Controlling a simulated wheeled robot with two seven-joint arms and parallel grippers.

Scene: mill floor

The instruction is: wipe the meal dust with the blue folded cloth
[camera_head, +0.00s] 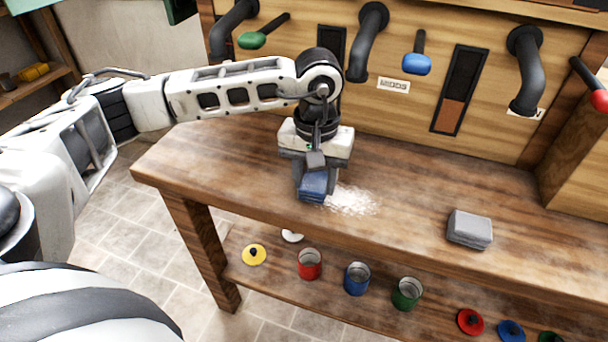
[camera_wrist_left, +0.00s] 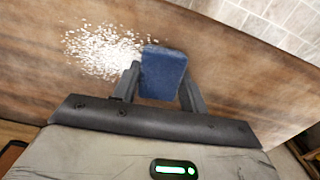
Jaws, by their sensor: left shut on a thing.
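The blue folded cloth (camera_head: 313,184) is held between the fingers of my left gripper (camera_head: 317,180), which points down at the wooden bench top. The cloth also shows in the left wrist view (camera_wrist_left: 162,74), between the two dark fingers (camera_wrist_left: 160,90). The meal dust (camera_head: 352,199) is a white speckled patch on the bench, just right of the cloth in the head view. In the wrist view the dust (camera_wrist_left: 100,50) lies left of the cloth, close beside it. I cannot tell whether the cloth touches the bench. My right gripper is not in view.
A grey folded cloth or block (camera_head: 469,229) lies on the bench (camera_head: 410,193) at the right. Several coloured cans and lids stand on the shelf below, including a red can (camera_head: 309,264). Dark pipes and coloured levers, one blue (camera_head: 417,64), stick out from the back panel.

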